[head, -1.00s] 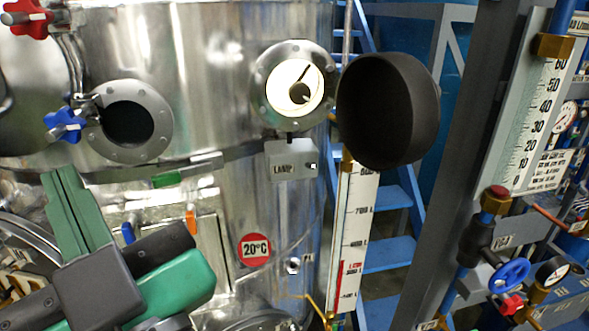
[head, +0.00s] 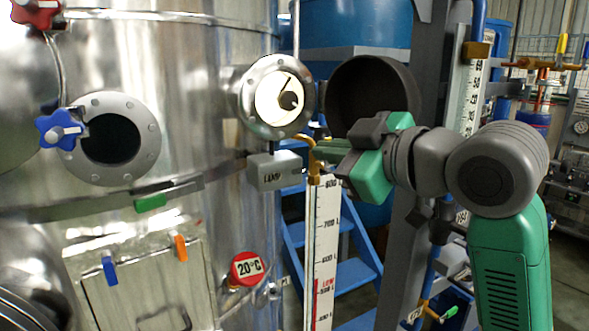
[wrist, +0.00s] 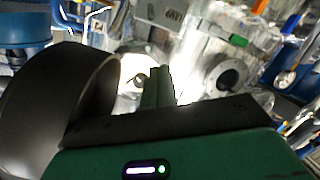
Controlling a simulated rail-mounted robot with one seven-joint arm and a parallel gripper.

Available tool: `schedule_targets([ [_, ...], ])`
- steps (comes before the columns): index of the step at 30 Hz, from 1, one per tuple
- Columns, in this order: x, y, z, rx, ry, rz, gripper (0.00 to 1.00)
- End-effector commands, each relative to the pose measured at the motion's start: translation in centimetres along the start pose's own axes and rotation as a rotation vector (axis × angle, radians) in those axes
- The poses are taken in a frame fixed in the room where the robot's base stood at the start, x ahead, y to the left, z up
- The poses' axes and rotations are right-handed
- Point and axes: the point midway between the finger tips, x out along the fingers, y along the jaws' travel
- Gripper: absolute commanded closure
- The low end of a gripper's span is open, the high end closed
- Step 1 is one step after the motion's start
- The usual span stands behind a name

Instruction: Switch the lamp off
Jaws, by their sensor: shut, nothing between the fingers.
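The grey lamp box (head: 272,171) with a "LAMP" label sits on the steel vessel, just below a lit round sight glass (head: 279,98). Its small switch, on the right side in the earlier head frame, is hard to make out now. My gripper (head: 320,152) is shut and empty, pointing left just right of the box, with a visible gap. In the wrist view, which looks upside down, the gripper fingers (wrist: 159,88) stand in front of the vessel beside the lit sight glass (wrist: 133,72). The box (wrist: 160,12) shows at the top edge.
A dark round cover (head: 370,85) stands open right of the sight glass, close above my gripper. A white level scale (head: 322,255) with a brass fitting on top stands just below the fingers. Blue stairs (head: 350,270) are behind. A second porthole (head: 110,138) is at left.

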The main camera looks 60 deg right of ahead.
Motion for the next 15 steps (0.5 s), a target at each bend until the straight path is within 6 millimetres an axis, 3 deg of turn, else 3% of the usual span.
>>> schedule_targets([
  [8,0.9,0.1,-0.2,0.002,0.001,0.0,1.0],
  [15,5.8,0.1,-0.4,0.003,0.001,-0.001,1.0],
])
